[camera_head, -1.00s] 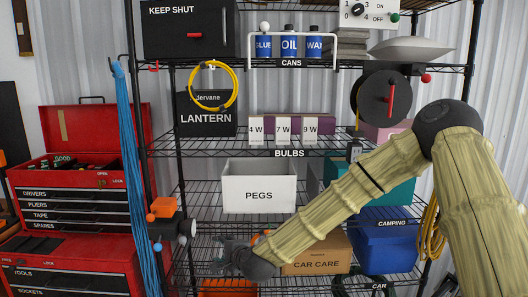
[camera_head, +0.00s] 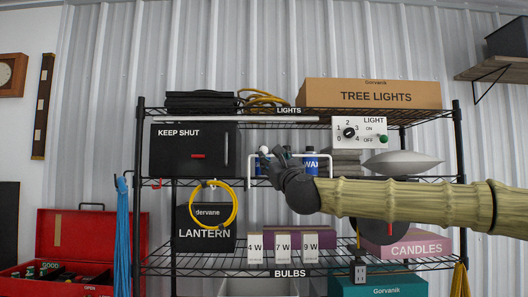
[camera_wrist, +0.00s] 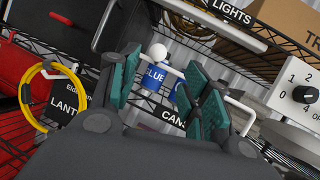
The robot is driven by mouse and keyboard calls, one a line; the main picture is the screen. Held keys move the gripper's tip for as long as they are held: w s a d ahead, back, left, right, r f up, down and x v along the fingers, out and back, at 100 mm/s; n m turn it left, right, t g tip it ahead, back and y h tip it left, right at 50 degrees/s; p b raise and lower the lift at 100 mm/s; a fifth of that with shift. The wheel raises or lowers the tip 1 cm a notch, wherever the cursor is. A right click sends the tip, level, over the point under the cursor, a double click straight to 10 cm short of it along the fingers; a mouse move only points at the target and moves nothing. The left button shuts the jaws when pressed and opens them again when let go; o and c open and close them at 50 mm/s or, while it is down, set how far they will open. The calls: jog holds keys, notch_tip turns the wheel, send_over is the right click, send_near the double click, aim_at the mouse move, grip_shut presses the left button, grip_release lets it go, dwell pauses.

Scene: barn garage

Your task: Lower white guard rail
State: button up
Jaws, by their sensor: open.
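The white guard rail (camera_head: 331,166) stands up across the front of the cans, with a white knob (camera_head: 264,149) near its left end. In the wrist view, the knob (camera_wrist: 157,52) and part of the rail (camera_wrist: 239,106) show around my fingers. Behind the rail are blue cans, among them the WAX can (camera_head: 312,164) and the BLUE can (camera_wrist: 154,77). My gripper (camera_head: 276,160) is in front of the rail and hides part of it and the middle can. Its green-padded fingers (camera_wrist: 164,88) are open, with nothing held. Contact with the rail cannot be told.
A black KEEP SHUT box (camera_head: 190,139) stands left of the cans, with a yellow cable loop (camera_head: 235,210) below. A LIGHT switch panel (camera_head: 360,132) and a grey pan-like thing (camera_head: 400,162) are to the right. The upper wire shelf (camera_head: 215,122) runs above the cans.

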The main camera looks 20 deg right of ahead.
aim_at(265, 151)
jog(key=p+x, duration=0.4)
jog(key=x, duration=0.4)
jog(key=shift+w+a+r+p, duration=0.15)
jog(key=shift+w+p, duration=0.1)
jog(key=shift+p, duration=0.15)
jog(key=shift+p+x, duration=0.45)
jog(key=shift+x, duration=0.45)
grip_shut()
